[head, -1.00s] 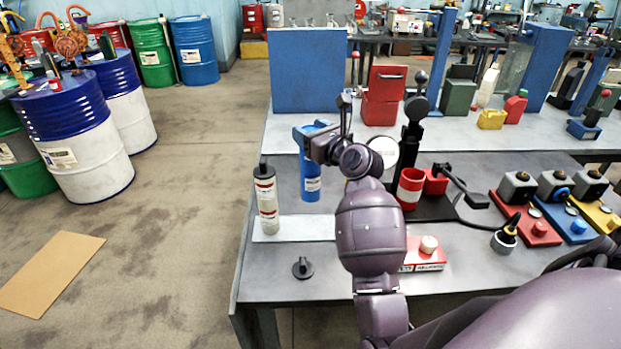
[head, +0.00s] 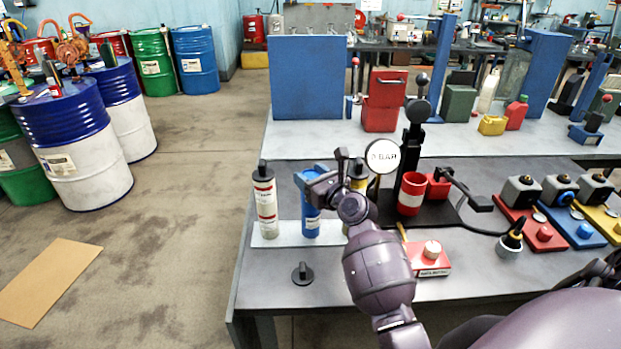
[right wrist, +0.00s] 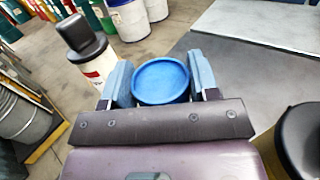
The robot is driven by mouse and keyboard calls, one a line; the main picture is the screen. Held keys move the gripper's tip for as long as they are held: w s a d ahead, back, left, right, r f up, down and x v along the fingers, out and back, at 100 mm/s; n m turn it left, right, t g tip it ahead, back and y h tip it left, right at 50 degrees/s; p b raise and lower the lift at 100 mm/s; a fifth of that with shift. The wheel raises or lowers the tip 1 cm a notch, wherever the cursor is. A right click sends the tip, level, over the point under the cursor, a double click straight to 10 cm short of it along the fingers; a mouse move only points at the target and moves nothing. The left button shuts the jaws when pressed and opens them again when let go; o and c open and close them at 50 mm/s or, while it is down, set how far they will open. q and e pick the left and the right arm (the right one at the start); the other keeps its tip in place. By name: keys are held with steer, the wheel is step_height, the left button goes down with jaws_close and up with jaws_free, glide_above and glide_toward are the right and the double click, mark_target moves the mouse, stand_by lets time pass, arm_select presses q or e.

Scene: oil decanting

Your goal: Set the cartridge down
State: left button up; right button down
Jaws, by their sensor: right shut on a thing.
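The blue cartridge (head: 311,224) is upright between the white cartridge and a yellow cartridge, its bottom at the white tray (head: 285,236); I cannot tell if it touches. My right gripper (head: 312,184) is shut on it near its top. In the right wrist view its round blue top (right wrist: 160,82) sits between the fingers. The white cartridge with red bands and black cap (head: 265,205) stands on the tray's left end. The yellow, black-capped cartridge (head: 358,180) is mostly hidden behind my right arm. My left gripper is not in view.
A black knob (head: 302,273) lies in front of the tray. The table's left edge is near the white cartridge.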

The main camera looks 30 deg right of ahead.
stand_by(0.3)
steer(key=shift+c, duration=1.9)
jaws_free()
steer(key=shift+r, duration=0.1)
steer(key=s, duration=1.2)
steer(key=shift+d, duration=0.35)
